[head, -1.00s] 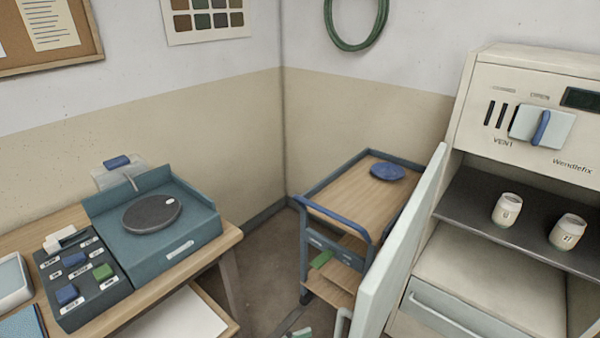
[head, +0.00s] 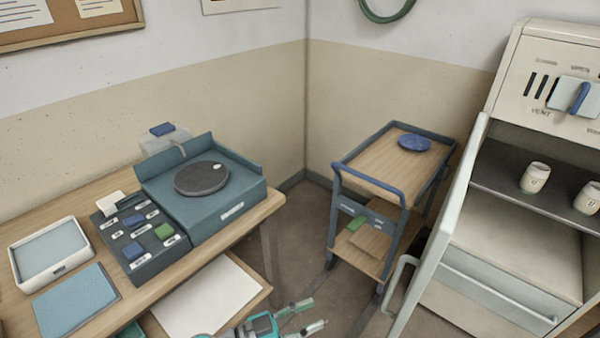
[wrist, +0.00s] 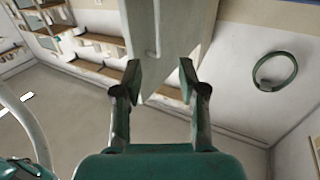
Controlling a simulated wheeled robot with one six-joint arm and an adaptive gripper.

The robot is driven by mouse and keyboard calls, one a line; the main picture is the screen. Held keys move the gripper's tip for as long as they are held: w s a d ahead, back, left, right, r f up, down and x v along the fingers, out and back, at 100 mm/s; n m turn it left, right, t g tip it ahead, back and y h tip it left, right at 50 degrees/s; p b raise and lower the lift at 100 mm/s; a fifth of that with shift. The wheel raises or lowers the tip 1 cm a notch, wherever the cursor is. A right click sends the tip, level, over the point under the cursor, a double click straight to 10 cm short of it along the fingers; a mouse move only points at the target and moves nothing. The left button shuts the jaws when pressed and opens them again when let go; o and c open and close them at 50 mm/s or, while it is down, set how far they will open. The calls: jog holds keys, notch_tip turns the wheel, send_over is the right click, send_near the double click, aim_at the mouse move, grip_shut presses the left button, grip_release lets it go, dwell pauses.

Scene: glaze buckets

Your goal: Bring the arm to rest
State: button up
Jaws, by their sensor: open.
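My gripper (head: 318,312) shows at the bottom edge of the head view, low in front of the wooden bench. Its teal body is partly cut off by the frame edge. In the wrist view my gripper (wrist: 161,80) has its two fingers spread, with nothing between the pads. A pale upright panel lies beyond the fingertips there; I cannot tell whether it is close to them. Most of my arm is out of the head view.
The kiln cabinet's open door (head: 447,225) stands to the right of my gripper. Two white cups (head: 535,177) sit on the cabinet's dark shelf. A trolley (head: 385,165) with a blue disc (head: 414,144) stands behind. The bench (head: 75,222) carries a turntable box (head: 225,206). Floor shows between bench and trolley.

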jog(key=s+d+f+n+t+y, duration=0.2)
jog(key=d+f+n+y, duration=0.2)
jog(key=d+f+n, duration=0.35)
jog(key=s+d+f+n+t+y, duration=0.1)
jog(key=s+d+f+n+y, duration=0.25)
jog(key=d+f, duration=0.6)
jog(key=s+f+n+y, duration=0.3)
jog(key=s+f+y, duration=0.1)
jog(key=s+f, duration=0.15)
jog(key=s+r+n+t+y, duration=0.1)
jog(key=s+r+y, duration=0.2)
jog(key=s, duration=0.4)
jog(key=s+r+y, duration=0.2)
jog(key=s, duration=0.6)
jog(key=s+r+t, duration=0.2)
jog(key=s+r, duration=0.1)
jog(key=r, duration=0.6)
jog(key=s+r+m+t, duration=0.1)
jog(key=s+r, duration=0.3)
jog(key=r, duration=0.5)
jog(key=shift+d+m+t, duration=0.2)
jog(key=shift+m+t, duration=0.1)
jog(key=shift+t, duration=0.3)
